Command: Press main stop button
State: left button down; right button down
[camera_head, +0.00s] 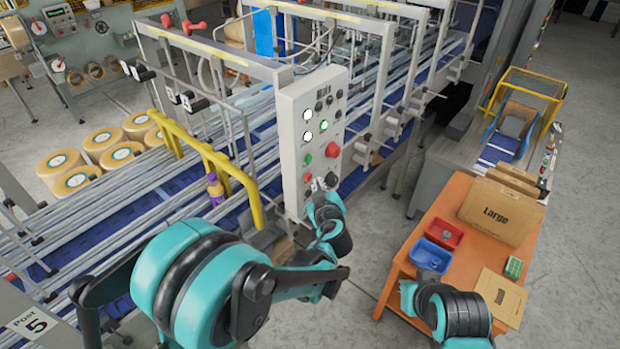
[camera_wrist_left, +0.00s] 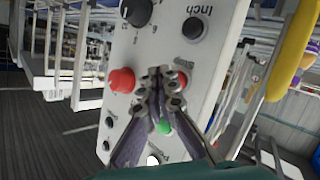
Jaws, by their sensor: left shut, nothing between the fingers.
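The grey control panel (camera_head: 297,195) stands upright at the conveyor's side. It carries a red mushroom button (camera_head: 332,150), a green button (camera_head: 309,158) and a smaller red button (camera_head: 307,178). In the left wrist view the panel appears turned over, with the red mushroom button (camera_wrist_left: 122,80) left of my fingers. The smaller red button (camera_wrist_left: 182,79) is partly hidden behind the fingertips, and the green button (camera_wrist_left: 165,127) is beneath them. My left gripper (camera_head: 318,185) is shut and empty in front of the panel's lower part, also seen in the wrist view (camera_wrist_left: 164,75). Contact cannot be told.
A black knob (camera_head: 331,180) sits beside the smaller red button. A yellow rail (camera_head: 216,158) stands left of the panel. An orange table (camera_head: 455,222) at right holds a red tray (camera_head: 444,234), a blue tray (camera_head: 430,256) and a Large box (camera_head: 497,213). Grey floor lies between panel and table.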

dwell(0.7)
pick_arm(q)
jog(key=shift+w+a+b, duration=0.2)
jog(key=shift+a+b, duration=0.1)
jog(key=shift+a, duration=0.05)
jog(key=shift+w+a, duration=0.35)
jog(key=shift+a, duration=0.05)
dwell(0.7)
dwell(0.4)
jog(key=shift+s+d+b, duration=0.4)
jog(key=shift+s+d, duration=0.2)
jog(key=shift+d, duration=0.15)
jog(key=s+d, duration=0.1)
jog(key=d, duration=0.1)
jog(key=s+d, duration=0.2)
jog(key=shift+b, duration=0.4)
